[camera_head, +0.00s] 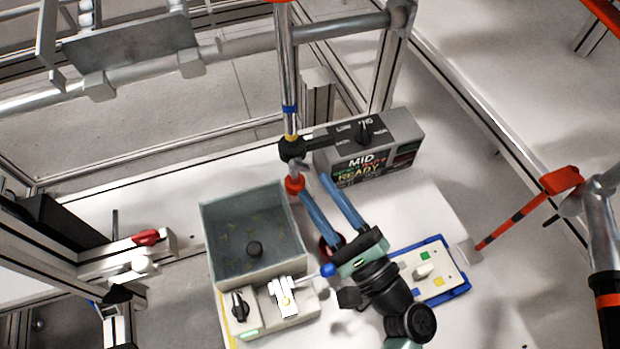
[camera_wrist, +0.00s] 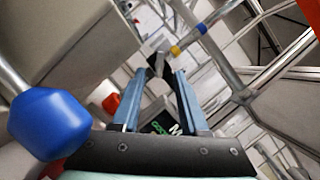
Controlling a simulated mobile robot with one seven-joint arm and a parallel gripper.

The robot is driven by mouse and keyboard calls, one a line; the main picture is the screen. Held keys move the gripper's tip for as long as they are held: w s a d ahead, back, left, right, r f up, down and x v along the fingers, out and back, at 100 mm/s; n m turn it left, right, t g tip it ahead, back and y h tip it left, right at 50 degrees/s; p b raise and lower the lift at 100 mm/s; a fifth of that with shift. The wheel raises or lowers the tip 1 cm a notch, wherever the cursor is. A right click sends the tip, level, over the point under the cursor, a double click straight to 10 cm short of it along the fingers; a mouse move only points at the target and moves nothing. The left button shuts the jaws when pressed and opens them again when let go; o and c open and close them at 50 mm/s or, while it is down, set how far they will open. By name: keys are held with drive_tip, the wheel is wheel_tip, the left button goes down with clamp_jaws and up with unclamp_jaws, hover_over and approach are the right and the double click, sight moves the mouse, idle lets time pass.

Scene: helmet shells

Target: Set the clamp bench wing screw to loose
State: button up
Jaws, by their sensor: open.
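My gripper (camera_head: 312,183) has two blue fingers spread apart, with nothing between them; they also show in the wrist view (camera_wrist: 160,76). It reaches up-left over the white table, close to an upright metal post. A small red knob (camera_head: 294,185) at the foot of the post is beside the left fingertip; I cannot tell if they touch. A black clamp collar (camera_head: 292,149) sits just above it. Another red wing-shaped knob (camera_head: 147,237) sits on a metal rail at the left, far from my gripper. I cannot tell which is the wing screw, nor its setting.
A grey control box (camera_head: 415,128) reading MID and READY stands beyond the fingers. A grey open bin (camera_head: 212,238) is at left. A blue ball lever (camera_head: 328,270) sticks out close to my gripper and looms in the wrist view (camera_wrist: 48,122). A blue-rimmed panel (camera_head: 462,291) lies right.

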sight(303, 168)
drive_tip(key=shift+v, duration=1.95)
drive_tip(key=o, duration=0.3)
drive_tip(key=shift+r, duration=0.25)
drive_tip(key=shift+o, duration=1.4)
drive_tip(key=r+n+p, duration=0.1)
drive_tip(key=n+p, duration=0.1)
drive_tip(key=s+r+n+g+p, duration=0.1)
drive_tip(key=n+p, duration=0.1)
drive_tip(key=n, duration=0.1)
drive_tip(key=r+n+g+p, duration=0.1)
drive_tip(key=r+n, duration=0.1)
drive_tip(key=shift+s+d+r+p, duration=0.15)
drive_tip(key=shift+s+p, duration=0.05)
drive_tip(key=shift+p, duration=0.2)
wheel_tip(303, 168, up, 2)
drive_tip(key=s+d+n+g+h+p, duration=0.35)
drive_tip(key=n+p, duration=0.25)
drive_tip(key=n, duration=0.4)
drive_tip(key=x, duration=0.4)
drive_tip(key=p+x, duration=0.1)
drive_tip(key=x, duration=0.4)
drive_tip(key=p+x, duration=0.1)
drive_tip(key=x, duration=0.4)
drive_tip(key=shift+a+r, duration=0.1)
drive_tip(key=shift+r, duration=0.25)
clamp_jaws()
